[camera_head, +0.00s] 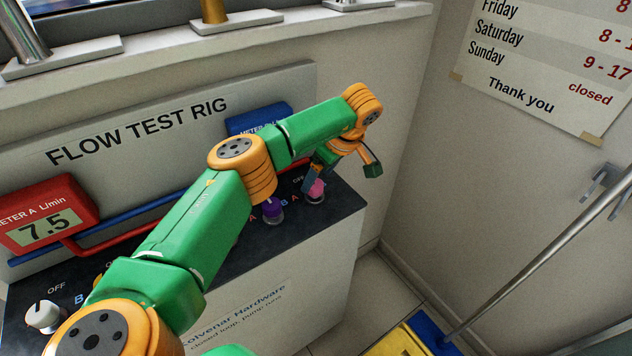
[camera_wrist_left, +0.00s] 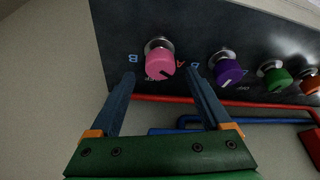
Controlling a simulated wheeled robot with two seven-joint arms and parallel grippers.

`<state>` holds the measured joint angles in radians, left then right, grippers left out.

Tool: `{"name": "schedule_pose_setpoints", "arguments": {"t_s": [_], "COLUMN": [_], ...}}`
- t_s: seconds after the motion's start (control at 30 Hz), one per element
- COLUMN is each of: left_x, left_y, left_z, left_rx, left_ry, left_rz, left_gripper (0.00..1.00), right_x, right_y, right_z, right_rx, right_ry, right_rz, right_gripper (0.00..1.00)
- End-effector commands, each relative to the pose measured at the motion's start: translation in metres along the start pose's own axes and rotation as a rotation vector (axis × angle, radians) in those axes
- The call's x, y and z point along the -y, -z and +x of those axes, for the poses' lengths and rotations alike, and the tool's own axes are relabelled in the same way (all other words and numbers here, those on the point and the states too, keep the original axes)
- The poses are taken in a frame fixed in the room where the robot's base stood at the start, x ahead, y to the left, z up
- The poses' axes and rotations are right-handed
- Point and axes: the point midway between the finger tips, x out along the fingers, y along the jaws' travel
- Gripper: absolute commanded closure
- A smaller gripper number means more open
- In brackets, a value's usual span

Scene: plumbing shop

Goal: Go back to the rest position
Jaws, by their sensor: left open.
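My left arm reaches across the flow test rig (camera_head: 140,130) from the lower left in the head view. My left gripper (camera_head: 343,180) is at the right end of the rig's dark top, by the pink knob (camera_head: 316,190). In the left wrist view the gripper (camera_wrist_left: 160,82) is open, and the pink knob (camera_wrist_left: 160,64) shows just beyond and between its fingertips. Nothing is held. A purple knob (camera_wrist_left: 228,71) stands beside the pink one, with a green knob (camera_wrist_left: 277,78) and an orange knob (camera_wrist_left: 310,85) farther along. My right gripper is not in view.
A red meter (camera_head: 45,215) reading 7.5 and a white knob (camera_head: 44,316) are at the rig's left. A blue meter (camera_head: 258,120) is partly hidden behind my arm. A yellow and blue object (camera_head: 405,341) and a metal pole (camera_head: 540,252) are at right.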

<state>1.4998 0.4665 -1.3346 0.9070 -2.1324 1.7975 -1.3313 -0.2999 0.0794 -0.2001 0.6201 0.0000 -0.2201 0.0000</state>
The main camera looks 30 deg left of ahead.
Motion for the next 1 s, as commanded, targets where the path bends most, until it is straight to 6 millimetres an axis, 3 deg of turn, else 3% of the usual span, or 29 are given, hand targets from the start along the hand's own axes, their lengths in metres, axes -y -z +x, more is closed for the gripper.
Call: {"name": "schedule_pose_setpoints", "arguments": {"t_s": [0.23, 0.67, 0.73, 0.77, 0.87, 0.9, 0.97, 1.0], "left_x": [0.000, 0.000, -0.002, -0.003, -0.006, -0.005, 0.000, 0.002], "left_y": [0.000, -0.001, -0.013, -0.026, -0.103, -0.145, -0.210, -0.254], "left_z": [-0.039, -0.041, -0.034, -0.028, 0.001, 0.010, 0.015, 0.013], "left_rx": [0.000, 0.003, 0.045, 0.090, 0.369, 0.533, 0.808, 1.019], "left_ry": [-0.001, 0.001, -0.002, -0.002, 0.010, 0.034, 0.106, 0.193], "left_rz": [-0.002, -0.001, 0.000, -0.001, -0.046, -0.099, -0.238, -0.388], "left_gripper": [0.18, 0.18, 0.18, 0.18, 0.18, 0.18, 0.18, 0.18], "right_x": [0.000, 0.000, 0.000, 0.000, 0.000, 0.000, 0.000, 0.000], "right_y": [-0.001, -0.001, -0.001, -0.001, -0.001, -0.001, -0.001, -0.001], "right_z": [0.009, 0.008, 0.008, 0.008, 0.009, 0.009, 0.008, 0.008], "right_rx": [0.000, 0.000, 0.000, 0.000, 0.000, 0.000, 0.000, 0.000], "right_ry": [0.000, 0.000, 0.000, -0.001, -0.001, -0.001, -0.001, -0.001], "right_rz": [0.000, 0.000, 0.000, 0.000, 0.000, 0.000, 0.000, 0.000], "right_gripper": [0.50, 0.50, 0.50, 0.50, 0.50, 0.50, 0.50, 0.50]}}
